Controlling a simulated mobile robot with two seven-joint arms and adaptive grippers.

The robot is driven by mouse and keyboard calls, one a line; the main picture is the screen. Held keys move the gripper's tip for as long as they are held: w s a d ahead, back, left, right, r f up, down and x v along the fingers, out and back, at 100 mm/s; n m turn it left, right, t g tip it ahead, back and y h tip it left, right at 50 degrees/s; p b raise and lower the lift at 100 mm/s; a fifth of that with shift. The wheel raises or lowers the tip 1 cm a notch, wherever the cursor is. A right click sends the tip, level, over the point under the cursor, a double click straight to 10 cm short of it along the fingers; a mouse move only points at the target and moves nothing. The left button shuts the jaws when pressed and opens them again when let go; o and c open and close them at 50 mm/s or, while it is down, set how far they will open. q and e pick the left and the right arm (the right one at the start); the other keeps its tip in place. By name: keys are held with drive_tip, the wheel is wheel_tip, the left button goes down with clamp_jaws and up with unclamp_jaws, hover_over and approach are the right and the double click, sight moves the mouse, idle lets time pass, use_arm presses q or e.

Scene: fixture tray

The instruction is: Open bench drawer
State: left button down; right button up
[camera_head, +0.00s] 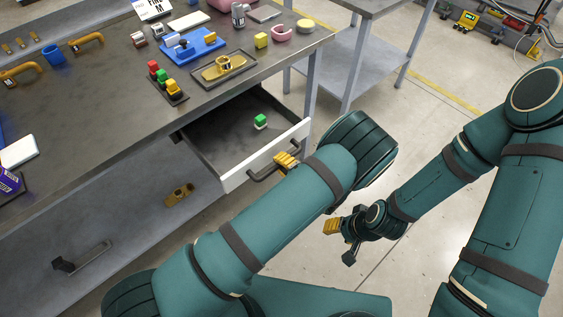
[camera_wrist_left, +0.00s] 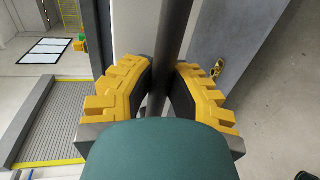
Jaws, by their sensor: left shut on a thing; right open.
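The bench drawer (camera_head: 238,172) has a white front and stands pulled out from under the dark bench top (camera_head: 110,112). My left gripper (camera_head: 286,160) is at the drawer's front, shut on the dark bar handle (camera_head: 262,174). In the left wrist view the yellow fingers (camera_wrist_left: 160,92) sit on both sides of the dark handle bar (camera_wrist_left: 172,50). My right gripper (camera_head: 342,238) is open and empty, low over the floor to the right of the drawer. My left forearm hides part of the area below the drawer front.
A lower shelf (camera_head: 120,215) carries a yellow part (camera_head: 179,194). A second table (camera_head: 345,68) stands behind.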

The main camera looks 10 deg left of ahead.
use_arm(q)
drive_tip(key=c, duration=0.9)
unclamp_jaws()
wheel_tip(320, 180, up, 10)
drive_tip(key=shift+r, duration=0.1)
